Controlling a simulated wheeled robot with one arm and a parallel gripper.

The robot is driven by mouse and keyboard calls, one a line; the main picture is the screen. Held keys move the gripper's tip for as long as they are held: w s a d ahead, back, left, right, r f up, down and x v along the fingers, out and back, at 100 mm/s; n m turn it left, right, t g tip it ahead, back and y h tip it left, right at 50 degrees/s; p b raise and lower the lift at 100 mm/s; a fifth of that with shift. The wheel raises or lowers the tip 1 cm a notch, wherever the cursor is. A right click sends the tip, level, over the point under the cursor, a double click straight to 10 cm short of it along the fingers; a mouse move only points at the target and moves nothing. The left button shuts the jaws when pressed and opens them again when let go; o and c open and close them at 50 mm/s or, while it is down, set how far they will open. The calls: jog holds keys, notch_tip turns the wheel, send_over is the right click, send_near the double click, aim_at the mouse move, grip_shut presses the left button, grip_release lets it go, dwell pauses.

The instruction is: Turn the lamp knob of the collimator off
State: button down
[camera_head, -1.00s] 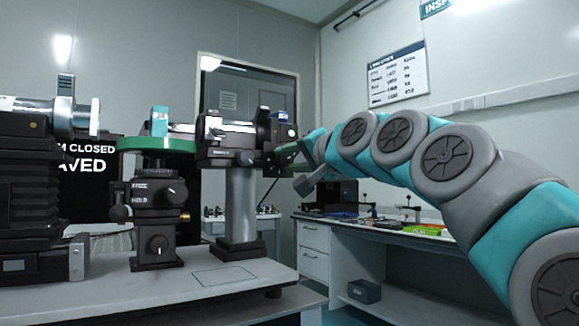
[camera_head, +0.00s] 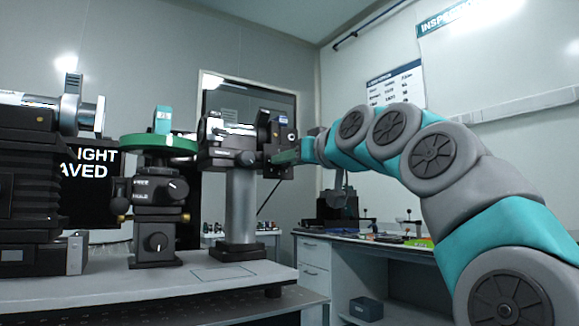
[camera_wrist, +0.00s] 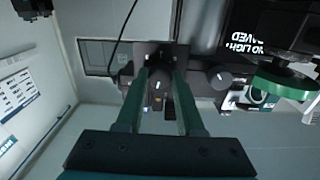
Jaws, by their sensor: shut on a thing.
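The collimator (camera_head: 228,155) is a black and silver unit on a grey post at the middle of the head view. My gripper (camera_head: 274,158) has green fingers and reaches its right end from the right. In the wrist view, my gripper (camera_wrist: 158,78) has its two fingers on either side of a small dark lamp knob (camera_wrist: 157,86) with a white mark, at the black end plate (camera_wrist: 160,50). The fingers are shut on the knob. The knob is hidden in the head view, and its exact setting is hard to read.
A black stand with a green disc (camera_head: 157,145) and knobs stands left of the collimator. Another black instrument (camera_head: 30,180) is at far left. A screen (camera_head: 90,172) behind shows partly hidden text, "NO LIGHT" and "SAVED" in the wrist view. A side bench (camera_head: 395,247) stands at right.

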jog(key=shift+f+n+b, duration=0.15)
jog(key=shift+n+b, duration=0.25)
jog(key=shift+n, duration=0.7)
jog(key=c, duration=0.5)
grip_release()
jog(key=shift+s, duration=0.15)
jog(key=v, duration=0.7)
jog(key=shift+s+d, duration=0.2)
